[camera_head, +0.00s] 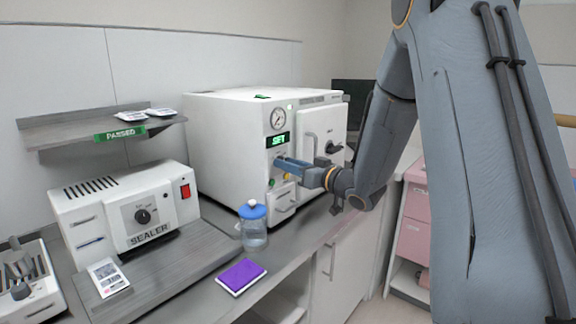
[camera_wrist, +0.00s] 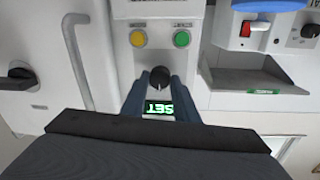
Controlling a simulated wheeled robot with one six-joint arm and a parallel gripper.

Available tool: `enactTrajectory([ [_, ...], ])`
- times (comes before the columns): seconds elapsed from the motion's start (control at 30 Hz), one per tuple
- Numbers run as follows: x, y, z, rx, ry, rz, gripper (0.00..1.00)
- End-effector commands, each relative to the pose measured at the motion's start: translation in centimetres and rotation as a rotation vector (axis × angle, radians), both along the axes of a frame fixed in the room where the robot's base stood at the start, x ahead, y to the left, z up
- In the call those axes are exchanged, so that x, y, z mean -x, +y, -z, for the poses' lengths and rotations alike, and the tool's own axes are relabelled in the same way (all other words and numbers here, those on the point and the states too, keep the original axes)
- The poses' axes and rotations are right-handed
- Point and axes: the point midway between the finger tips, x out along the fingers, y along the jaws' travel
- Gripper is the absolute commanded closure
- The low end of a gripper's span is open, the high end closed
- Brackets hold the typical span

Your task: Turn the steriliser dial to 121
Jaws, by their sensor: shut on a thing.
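The steriliser (camera_head: 222,135) is a large white box on the counter, with a round gauge (camera_head: 277,119) and a small display with green text (camera_head: 278,140) on its front. In the wrist view the picture is upside down, and its display (camera_wrist: 160,107) seems to read SET. The dark steriliser dial (camera_wrist: 160,78) sits between the two blue fingertips of my gripper (camera_wrist: 159,76), which is shut on it. In the head view my gripper (camera_head: 279,162) reaches the control panel and hides the dial. I cannot read any dial marks.
A sealer (camera_head: 170,198) with its own dark knob stands left of the steriliser. A blue-capped bottle (camera_head: 254,232) and a purple pad (camera_head: 241,275) lie near the counter front. Yellow (camera_wrist: 138,38) and green buttons (camera_wrist: 181,39) sit close to the dial. A door handle (camera_wrist: 88,60) stands beside the panel.

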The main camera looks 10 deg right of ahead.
Motion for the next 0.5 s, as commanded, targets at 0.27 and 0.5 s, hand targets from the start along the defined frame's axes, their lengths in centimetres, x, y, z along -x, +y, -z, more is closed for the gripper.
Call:
enactTrajectory([
  [0.27,-0.02,-0.02,0.22,0.086,-0.063,-0.001,0.95],
  [0.5,-0.04,-0.03,0.37,0.243,-0.177,-0.001,0.95],
])
